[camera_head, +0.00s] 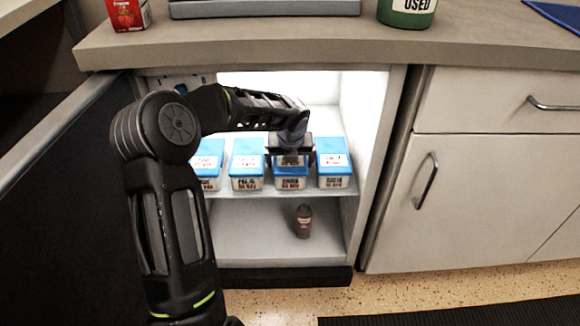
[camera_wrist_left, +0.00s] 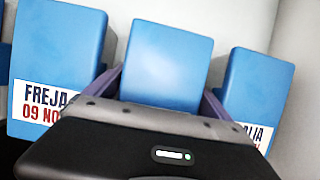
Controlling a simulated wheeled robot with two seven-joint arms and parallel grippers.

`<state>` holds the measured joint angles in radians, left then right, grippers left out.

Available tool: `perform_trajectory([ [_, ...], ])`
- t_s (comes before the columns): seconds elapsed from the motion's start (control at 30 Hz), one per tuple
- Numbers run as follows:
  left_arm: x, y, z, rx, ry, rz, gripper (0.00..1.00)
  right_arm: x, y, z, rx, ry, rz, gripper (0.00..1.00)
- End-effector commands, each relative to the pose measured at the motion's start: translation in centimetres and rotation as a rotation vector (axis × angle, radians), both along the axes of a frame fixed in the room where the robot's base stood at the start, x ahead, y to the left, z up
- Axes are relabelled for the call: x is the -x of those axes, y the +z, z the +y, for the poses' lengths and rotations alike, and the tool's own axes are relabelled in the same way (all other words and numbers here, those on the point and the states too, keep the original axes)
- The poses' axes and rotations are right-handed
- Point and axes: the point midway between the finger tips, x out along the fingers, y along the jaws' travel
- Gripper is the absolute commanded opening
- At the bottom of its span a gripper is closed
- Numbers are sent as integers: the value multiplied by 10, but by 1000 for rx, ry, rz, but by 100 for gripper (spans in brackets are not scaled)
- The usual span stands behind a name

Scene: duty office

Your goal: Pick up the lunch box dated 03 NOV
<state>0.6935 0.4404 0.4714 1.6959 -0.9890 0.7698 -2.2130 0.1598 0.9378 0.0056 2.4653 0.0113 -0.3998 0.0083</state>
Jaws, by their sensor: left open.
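Several lunch boxes with blue lids and white labels stand in a row on the upper shelf (camera_head: 225,205) of the open fridge. My left gripper (camera_head: 291,150) is open above the third box from the left (camera_head: 291,183). In the left wrist view its fingers lie on either side of the middle blue lid (camera_wrist_left: 167,62); that box's front label is hidden behind the gripper body. The box to its left (camera_wrist_left: 58,48) reads FREJA 09 NOV and also shows in the head view (camera_head: 247,172). The rightmost box (camera_head: 333,165) has a partly covered label in the wrist view (camera_wrist_left: 254,90). I cannot read 03 NOV surely on any box.
A small brown bottle (camera_head: 304,221) stands on the lower shelf. The open fridge door (camera_head: 65,200) is at left. The neighbouring boxes stand close beside the fingers.

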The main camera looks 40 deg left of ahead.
Motion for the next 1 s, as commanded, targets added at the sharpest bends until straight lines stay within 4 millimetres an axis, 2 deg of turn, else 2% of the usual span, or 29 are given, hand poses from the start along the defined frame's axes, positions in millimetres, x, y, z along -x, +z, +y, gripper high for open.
perform_trajectory([
  [0.6, 0, 0, 0, -1, 0, -1, 92, 0, 1, 0, 0, 0, -1, 36],
  [1.0, 0, 0, 0, -1, 0, -1, 59, 0, 0, 0, 0, 0, -1, 36],
])
